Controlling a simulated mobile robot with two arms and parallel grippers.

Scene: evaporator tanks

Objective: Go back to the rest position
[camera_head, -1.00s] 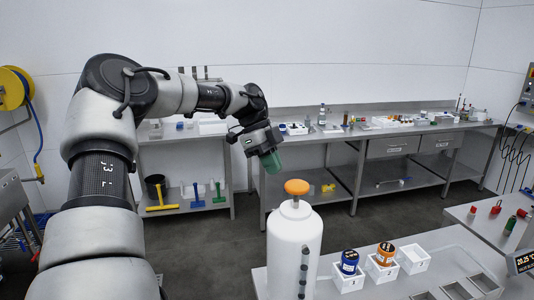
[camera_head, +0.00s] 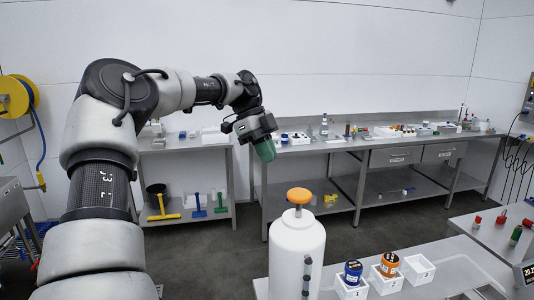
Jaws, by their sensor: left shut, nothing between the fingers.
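My left gripper (camera_head: 265,150) shows at the end of my left arm, which comes in from the left and bends over at the top. Its green fingers point down and are shut with nothing between them. It hangs in the air above and left of the orange cap of the white tank (camera_head: 297,250), apart from it. My right gripper is not in the view.
The white tank stands at the front middle. Right of it, a blue-lidded jar (camera_head: 353,272) and an orange-lidded jar (camera_head: 389,263) sit in white holders beside an empty white box (camera_head: 418,269). A long steel bench (camera_head: 330,146) runs along the back wall.

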